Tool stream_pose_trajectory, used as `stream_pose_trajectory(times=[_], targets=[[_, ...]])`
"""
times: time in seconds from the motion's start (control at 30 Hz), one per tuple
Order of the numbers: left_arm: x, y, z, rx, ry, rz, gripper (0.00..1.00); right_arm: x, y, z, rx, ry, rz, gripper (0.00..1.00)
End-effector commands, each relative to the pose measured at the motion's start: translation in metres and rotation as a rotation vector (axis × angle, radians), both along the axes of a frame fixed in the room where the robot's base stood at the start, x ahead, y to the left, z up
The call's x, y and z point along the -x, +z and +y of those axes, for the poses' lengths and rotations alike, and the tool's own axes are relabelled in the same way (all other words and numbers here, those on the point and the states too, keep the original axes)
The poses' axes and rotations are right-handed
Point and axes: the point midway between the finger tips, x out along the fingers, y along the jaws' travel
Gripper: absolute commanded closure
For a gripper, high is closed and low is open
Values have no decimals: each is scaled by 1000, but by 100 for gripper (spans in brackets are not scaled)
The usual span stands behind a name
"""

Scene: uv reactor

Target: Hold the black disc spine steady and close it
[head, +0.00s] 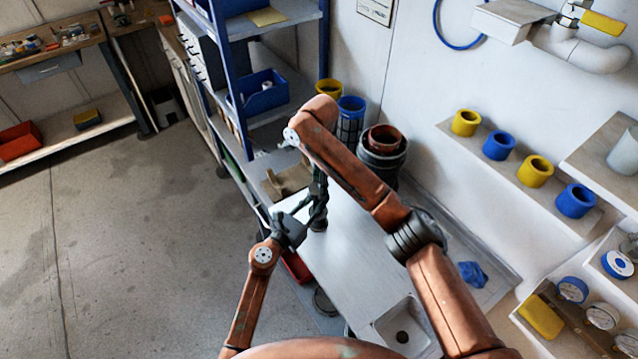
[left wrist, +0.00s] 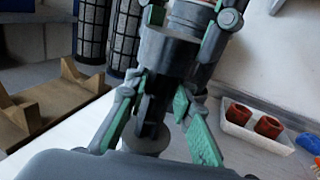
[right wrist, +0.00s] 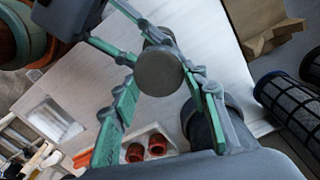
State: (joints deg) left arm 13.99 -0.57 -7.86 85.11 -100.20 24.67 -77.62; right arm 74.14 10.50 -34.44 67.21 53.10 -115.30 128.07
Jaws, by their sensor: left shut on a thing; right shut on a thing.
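The black disc spine (head: 318,224) stands upright, mostly hidden by my grippers in the head view. In the left wrist view, its wide grey-black cylinder (left wrist: 166,55) sits above a thinner dark stem. Its round grey end (right wrist: 160,71) faces the camera in the right wrist view. My left gripper (head: 306,213) reaches it from the left, its green-padded fingers (left wrist: 160,88) shut on the spine's lower part. My right gripper (head: 318,188) comes down from above. Its fingers (right wrist: 162,78) are shut on the spine's upper part. Whether the discs are closed up cannot be told.
The spine is over a pale worktop (head: 352,262) with a sink (head: 402,332). A wooden cradle (head: 288,180) lies behind it, near a blue shelf rack (head: 218,75). Dark mesh cylinders (left wrist: 108,30) stand nearby. A white tray (left wrist: 255,128) holds red cups. A wall ledge carries yellow and blue rings.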

Motion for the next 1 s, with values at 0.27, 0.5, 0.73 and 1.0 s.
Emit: stream_pose_trajectory(times=[0.27, 0.5, 0.73, 1.0], targets=[[1, -1, -1, -1, -2, 1, 100, 2, 1, 0, -1, -496, -5, 76], [1, -1, -1, -2, -3, 1, 100, 3, 1, 0, -2, -662, -5, 76], [1, -1, -1, -1, -3, 2, 100, 2, 1, 0, -2, -664, -5, 76], [1, -1, -1, -1, -2, 1, 100, 3, 1, 0, 0, -662, -4, 43]])
